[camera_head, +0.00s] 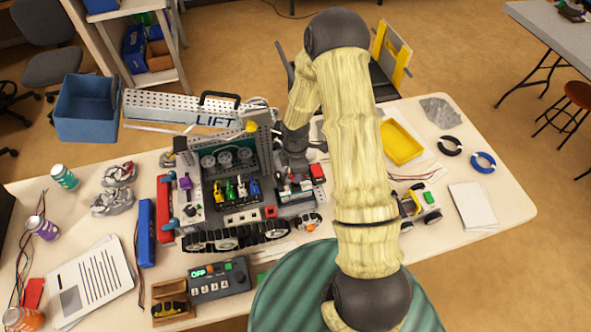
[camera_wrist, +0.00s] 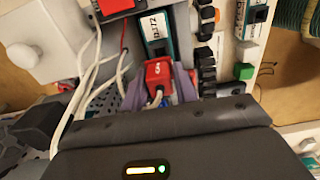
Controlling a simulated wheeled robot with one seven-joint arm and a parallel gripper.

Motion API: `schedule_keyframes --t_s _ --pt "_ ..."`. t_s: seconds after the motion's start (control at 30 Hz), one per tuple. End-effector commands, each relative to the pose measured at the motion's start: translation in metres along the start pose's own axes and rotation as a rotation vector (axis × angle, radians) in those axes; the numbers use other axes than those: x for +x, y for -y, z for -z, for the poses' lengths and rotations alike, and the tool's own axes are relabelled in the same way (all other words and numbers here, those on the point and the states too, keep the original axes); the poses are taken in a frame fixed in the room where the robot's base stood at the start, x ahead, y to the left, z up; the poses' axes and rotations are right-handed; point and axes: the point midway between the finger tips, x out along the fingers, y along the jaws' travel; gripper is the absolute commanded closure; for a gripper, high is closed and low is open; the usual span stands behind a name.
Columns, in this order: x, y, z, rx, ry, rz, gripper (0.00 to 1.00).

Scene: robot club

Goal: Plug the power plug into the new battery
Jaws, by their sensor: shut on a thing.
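In the wrist view, a red plug (camera_wrist: 158,72) with white wires sits between the purple-grey fingers of my gripper (camera_wrist: 160,88), which is shut on it. A dark and teal block with a white printed label (camera_wrist: 156,22) lies just beyond the plug, in line with it; I cannot tell whether they touch or whether it is the new battery. In the head view, my gripper (camera_head: 294,168) is low over the right side of the tracked robot (camera_head: 236,207), and the plug is hidden by my arm. A long blue battery-like pack (camera_head: 147,233) with red wires lies left of the robot.
A control box (camera_head: 220,280) stands in front of the robot, and a red bar (camera_head: 165,208) lies at its left. A yellow tray (camera_head: 401,142) is at the right, a blue bin (camera_head: 88,108) at the back left. White wires (camera_wrist: 95,75) run beside my gripper.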

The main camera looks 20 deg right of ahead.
Motion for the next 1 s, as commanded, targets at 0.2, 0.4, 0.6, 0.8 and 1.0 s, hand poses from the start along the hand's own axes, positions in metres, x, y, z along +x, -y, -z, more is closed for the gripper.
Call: schedule_keyframes --t_s 0.2,0.4,0.6,0.8,1.0 --pt "0.017 0.000 0.000 0.000 0.000 0.000 0.98" --pt "0.030 0.000 0.000 0.000 0.000 0.001 0.98" --pt "0.028 0.000 0.000 0.000 0.000 0.000 0.98" --pt "0.028 0.000 0.000 0.000 0.000 0.000 0.98" --pt "0.028 0.000 0.000 0.000 0.000 0.000 0.98"
